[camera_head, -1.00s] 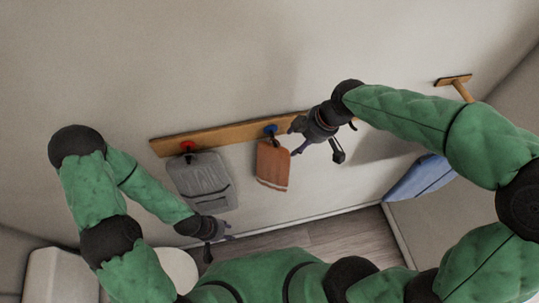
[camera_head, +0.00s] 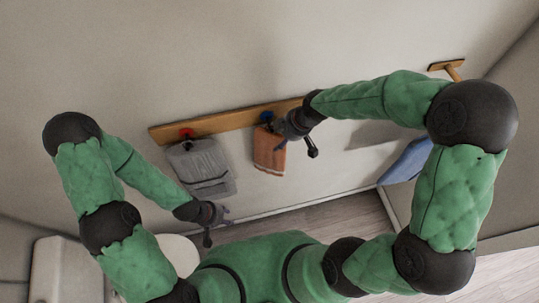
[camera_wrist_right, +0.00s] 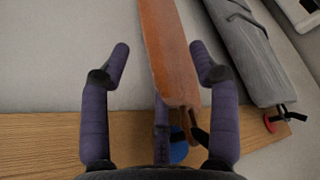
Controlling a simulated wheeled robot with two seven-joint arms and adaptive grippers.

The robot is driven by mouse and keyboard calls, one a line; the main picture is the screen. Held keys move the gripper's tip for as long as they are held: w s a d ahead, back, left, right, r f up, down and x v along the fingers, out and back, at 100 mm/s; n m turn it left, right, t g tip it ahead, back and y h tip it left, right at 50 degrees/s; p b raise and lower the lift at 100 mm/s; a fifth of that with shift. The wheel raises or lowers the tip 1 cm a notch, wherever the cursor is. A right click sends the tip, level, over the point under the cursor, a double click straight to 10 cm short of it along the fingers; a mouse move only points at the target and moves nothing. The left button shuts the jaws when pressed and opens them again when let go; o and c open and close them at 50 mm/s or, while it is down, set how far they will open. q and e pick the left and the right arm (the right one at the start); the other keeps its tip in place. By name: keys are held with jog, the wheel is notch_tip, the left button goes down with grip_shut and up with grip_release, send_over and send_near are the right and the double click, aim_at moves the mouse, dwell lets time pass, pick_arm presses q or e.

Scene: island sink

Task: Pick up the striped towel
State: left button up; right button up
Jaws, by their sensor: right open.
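A rust-orange towel (camera_head: 270,153) with a pale stripe near its lower end hangs from a blue hook (camera_head: 266,117) on the wooden wall rail. My right gripper (camera_head: 287,140) is open at its right side, overlapping its edge in the head view. In the right wrist view the towel (camera_wrist_right: 168,50) is seen nearly edge-on, between the spread fingers of the right gripper (camera_wrist_right: 160,62), with visible gaps on both sides. Its loop is by the blue hook (camera_wrist_right: 179,152). My left gripper (camera_head: 217,222) is open and empty, low and below the grey towel.
A grey towel (camera_head: 200,165) hangs from a red hook (camera_head: 187,133) to the left. The wooden rail (camera_head: 225,122) runs along the wall. A blue cloth (camera_head: 407,162) hangs to the right, beneath a wooden peg (camera_head: 455,74). A white toilet (camera_head: 178,250) stands below left.

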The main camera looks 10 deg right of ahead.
jog(key=shift+s, duration=0.15)
jog(key=shift+f, duration=0.1)
grip_shut()
